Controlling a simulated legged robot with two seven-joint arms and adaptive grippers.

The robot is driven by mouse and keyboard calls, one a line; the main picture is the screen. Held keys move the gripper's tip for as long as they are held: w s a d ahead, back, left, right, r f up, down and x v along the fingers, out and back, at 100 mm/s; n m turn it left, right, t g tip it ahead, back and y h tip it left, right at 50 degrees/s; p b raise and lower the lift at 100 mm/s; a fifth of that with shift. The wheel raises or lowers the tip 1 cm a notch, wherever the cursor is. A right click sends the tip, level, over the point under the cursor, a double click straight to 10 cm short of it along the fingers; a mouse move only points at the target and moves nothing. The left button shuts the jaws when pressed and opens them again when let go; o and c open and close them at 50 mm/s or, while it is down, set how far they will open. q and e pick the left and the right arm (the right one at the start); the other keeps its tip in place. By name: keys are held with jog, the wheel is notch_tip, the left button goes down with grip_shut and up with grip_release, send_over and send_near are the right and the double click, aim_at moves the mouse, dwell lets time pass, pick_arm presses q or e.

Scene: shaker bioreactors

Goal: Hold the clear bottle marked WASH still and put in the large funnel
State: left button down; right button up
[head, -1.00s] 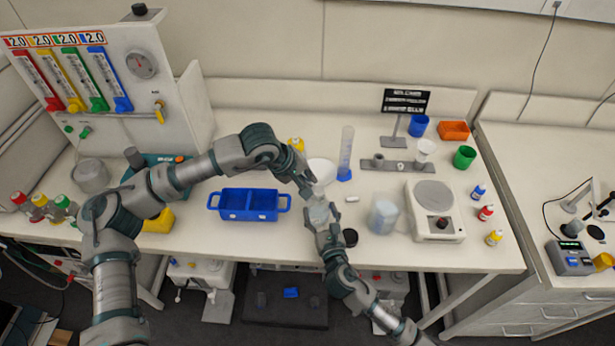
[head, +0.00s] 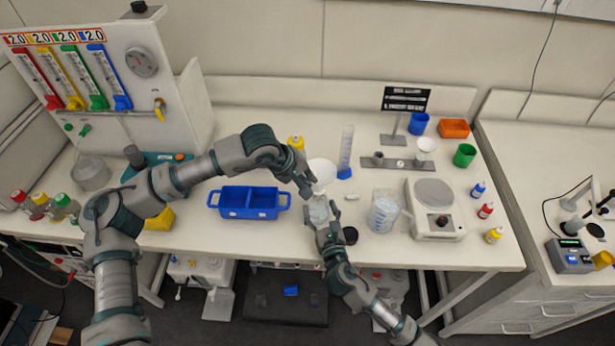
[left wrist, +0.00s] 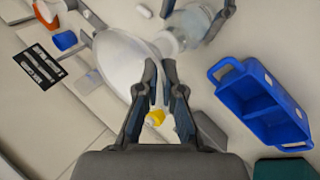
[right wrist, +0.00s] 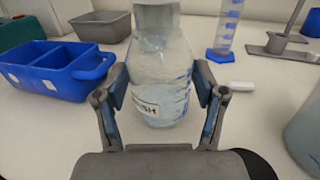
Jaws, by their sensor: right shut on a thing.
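The clear bottle (head: 318,214) stands upright, and its partly visible WASH label shows in the right wrist view (right wrist: 160,90). My right gripper (right wrist: 160,105) is shut around its body, one finger on each side. Whether the stem is inside the bottle mouth is hidden.
A blue two-part tray (head: 232,213) lies left of the bottle. A clear beaker (head: 383,213) and a white balance (head: 435,225) stand to the right. A graduated cylinder (head: 346,150) with a blue base stands behind. A small white piece (head: 352,197) lies near the bottle.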

jog(key=shift+f, duration=0.6)
pick_arm(q)
jog(key=c, duration=1.2)
grip_release()
jog(key=shift+c, duration=0.2)
pick_arm(e)
jog(key=o, duration=1.5)
jog(key=shift+o, duration=1.2)
jog(key=shift+w+r, duration=0.1)
jog(key=shift+w, duration=0.1)
pick_arm(q)
jog(key=v, duration=1.1)
jog(key=shift+a+r, duration=0.25)
jog(key=shift+r, duration=0.05)
pick_arm(e)
jog(key=shift+r, duration=0.1)
jog(key=shift+r, duration=0.1)
